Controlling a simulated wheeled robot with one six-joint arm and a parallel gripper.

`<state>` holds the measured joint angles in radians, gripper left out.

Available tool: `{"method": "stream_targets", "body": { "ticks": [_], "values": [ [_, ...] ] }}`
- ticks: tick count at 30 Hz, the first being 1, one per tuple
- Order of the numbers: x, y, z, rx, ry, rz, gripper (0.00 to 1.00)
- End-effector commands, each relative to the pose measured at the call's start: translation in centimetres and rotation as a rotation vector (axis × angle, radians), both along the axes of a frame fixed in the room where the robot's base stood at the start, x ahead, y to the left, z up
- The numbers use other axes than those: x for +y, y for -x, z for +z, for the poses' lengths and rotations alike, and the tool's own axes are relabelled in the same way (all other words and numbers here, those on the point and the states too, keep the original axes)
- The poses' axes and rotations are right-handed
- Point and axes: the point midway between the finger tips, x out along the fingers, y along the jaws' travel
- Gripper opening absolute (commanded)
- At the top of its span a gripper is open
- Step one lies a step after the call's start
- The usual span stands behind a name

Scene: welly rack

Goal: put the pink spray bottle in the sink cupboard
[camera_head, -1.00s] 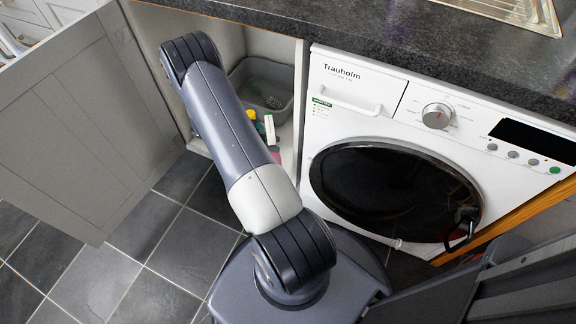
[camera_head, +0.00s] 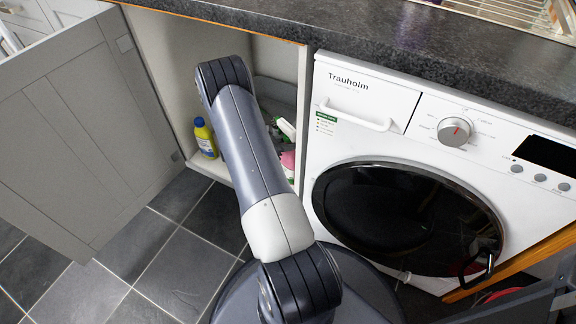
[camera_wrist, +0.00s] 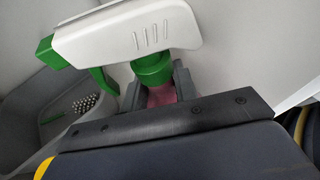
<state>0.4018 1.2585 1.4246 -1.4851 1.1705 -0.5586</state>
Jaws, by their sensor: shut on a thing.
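The pink spray bottle (camera_head: 288,160) has a white head with green parts. In the head view it shows to the right of my arm, within the opening of the sink cupboard (camera_head: 276,54), close to its right side wall. In the wrist view its white spray head (camera_wrist: 125,32) and green collar (camera_wrist: 152,68) stand above my gripper (camera_wrist: 158,92). The grey fingers are shut around the pink part below the collar. Most of the bottle's body and its base are hidden, so I cannot tell whether it touches the cupboard floor. The cupboard door (camera_head: 85,140) stands wide open at left.
A yellow bottle with a blue cap (camera_head: 204,138) stands in the cupboard left of my arm. A grey basin (camera_wrist: 55,105) holding a scrubber is behind. The washing machine (camera_head: 400,150) adjoins the cupboard on the right. The worktop (camera_head: 380,35) overhangs above.

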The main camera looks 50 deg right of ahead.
Motion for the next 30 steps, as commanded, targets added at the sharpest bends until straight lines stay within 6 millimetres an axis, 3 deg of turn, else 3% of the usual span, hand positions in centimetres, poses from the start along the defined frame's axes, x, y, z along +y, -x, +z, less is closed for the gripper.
{"method": "stream_targets", "body": {
  "ticks": [3, 10, 16, 27, 28, 30],
  "values": [
    [0.0, -0.1, -1.8, 0.000, 0.003, 0.000, 0.00],
    [0.0, -0.1, -3.2, -0.002, 0.004, -0.001, 0.00],
    [0.0, 0.0, -5.9, 0.000, 0.003, 0.000, 0.00],
    [0.0, -0.1, -6.3, -0.003, 0.004, -0.001, 0.00],
    [0.0, 0.0, -6.4, -0.001, 0.001, -0.002, 0.29],
    [0.0, 0.0, -6.3, -0.001, 0.001, -0.002, 0.34]
  ]
}}
